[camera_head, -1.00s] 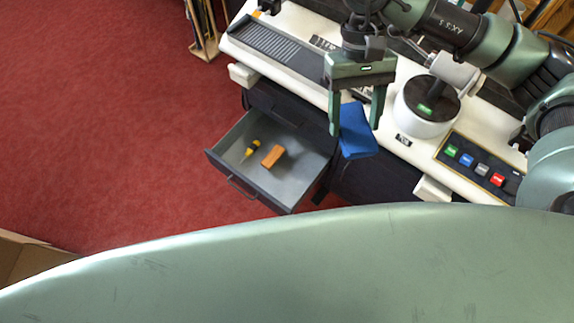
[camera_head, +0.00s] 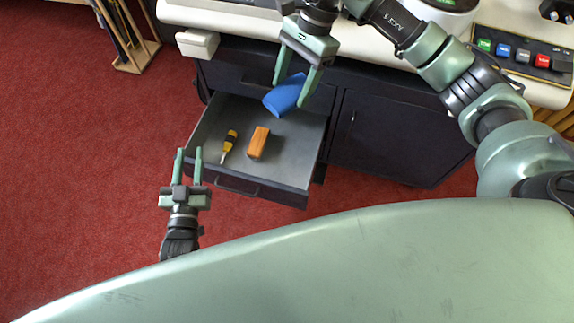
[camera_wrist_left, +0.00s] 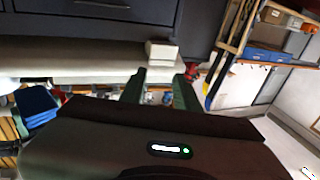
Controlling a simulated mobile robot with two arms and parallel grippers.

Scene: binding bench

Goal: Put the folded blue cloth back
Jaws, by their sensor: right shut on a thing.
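The folded blue cloth (camera_head: 284,97) hangs tilted between the fingers of my right gripper (camera_head: 292,91), which is shut on it. In the head view the cloth overlaps the back right part of the open grey drawer (camera_head: 210,140); its height above the floor of the drawer is hard to tell. My left gripper (camera_head: 189,153) is open and empty, close to the drawer's front left corner. Its fingers also show apart in the left wrist view (camera_wrist_left: 158,88).
In the drawer lie a yellow and black screwdriver (camera_head: 229,143) and an orange-brown block (camera_head: 259,143). The drawer floor right of the block is clear. The white bench top (camera_head: 240,17) runs behind, with a button panel (camera_head: 520,53) at right. A wooden rack (camera_head: 132,40) stands at left.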

